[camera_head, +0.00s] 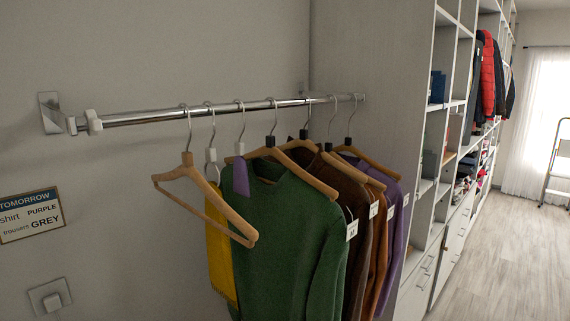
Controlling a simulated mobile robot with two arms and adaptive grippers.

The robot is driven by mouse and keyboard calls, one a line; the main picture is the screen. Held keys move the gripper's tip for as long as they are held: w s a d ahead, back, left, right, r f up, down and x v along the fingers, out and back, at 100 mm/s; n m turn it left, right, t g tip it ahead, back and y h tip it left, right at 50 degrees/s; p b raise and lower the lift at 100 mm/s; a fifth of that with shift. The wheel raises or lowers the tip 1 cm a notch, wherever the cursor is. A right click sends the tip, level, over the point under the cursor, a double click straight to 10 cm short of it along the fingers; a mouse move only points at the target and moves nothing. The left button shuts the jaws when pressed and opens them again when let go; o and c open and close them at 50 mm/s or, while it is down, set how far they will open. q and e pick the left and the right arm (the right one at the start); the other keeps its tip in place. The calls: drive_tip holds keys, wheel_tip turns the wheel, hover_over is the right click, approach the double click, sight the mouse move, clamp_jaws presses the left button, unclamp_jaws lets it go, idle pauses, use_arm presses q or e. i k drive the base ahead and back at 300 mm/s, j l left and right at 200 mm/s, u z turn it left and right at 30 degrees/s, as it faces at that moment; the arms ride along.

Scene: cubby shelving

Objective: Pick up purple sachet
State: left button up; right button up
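A small purple piece that looks like the sachet (241,178) hangs below the rail, by the hook of one hanger, in front of the shoulder of a green sweater (295,235). Its lower part lies against the green cloth in the picture; whether it touches cannot be told. A bare wooden hanger (205,195) hangs to its left, nearer to me. A purple garment (391,215) hangs at the far right end of the row. Neither of my grippers is in view.
A metal rail (150,118) runs along the wall. A yellow garment (219,245) and brown ones (361,245) hang close to the green sweater. A sign (30,214) is on the wall at left. White shelving (425,205) stands at right, with clear floor (510,260) beside it.

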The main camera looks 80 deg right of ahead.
sight(241, 184)
drive_tip(key=z, duration=2.4)
